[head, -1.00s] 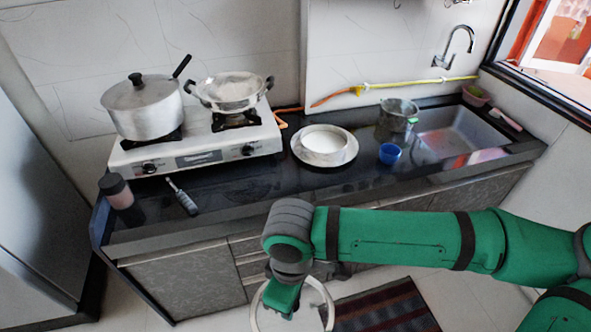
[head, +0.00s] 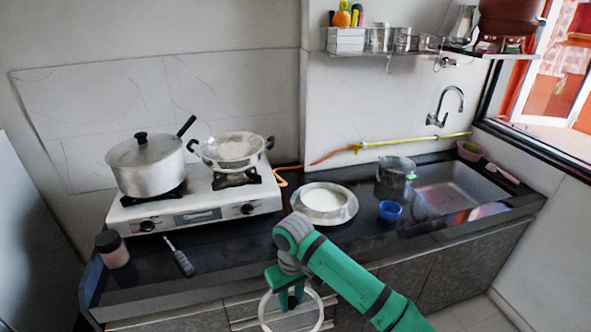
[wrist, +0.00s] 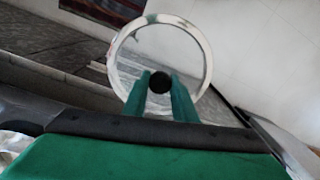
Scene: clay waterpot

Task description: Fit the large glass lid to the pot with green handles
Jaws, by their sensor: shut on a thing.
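The large glass lid (head: 306,311) is round and clear with a pale rim. My gripper (head: 291,296) is shut on its black knob (wrist: 160,83), and the wrist view shows the knob between both green fingers. The lid hangs in the air in front of the counter's front edge, low in the head view. The pot with green handles (head: 394,168) is a grey metal pot on the counter, left of the sink. One small green handle (head: 411,176) shows at its right; any other handle cannot be made out. The lid is well apart from the pot.
A white stove (head: 205,204) holds a lidded pot (head: 146,171) and a two-handled pan (head: 233,150). A pan with white contents (head: 324,203) and a blue cup (head: 390,210) stand on the counter (head: 248,244) before the green-handled pot. The sink (head: 455,190) is right.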

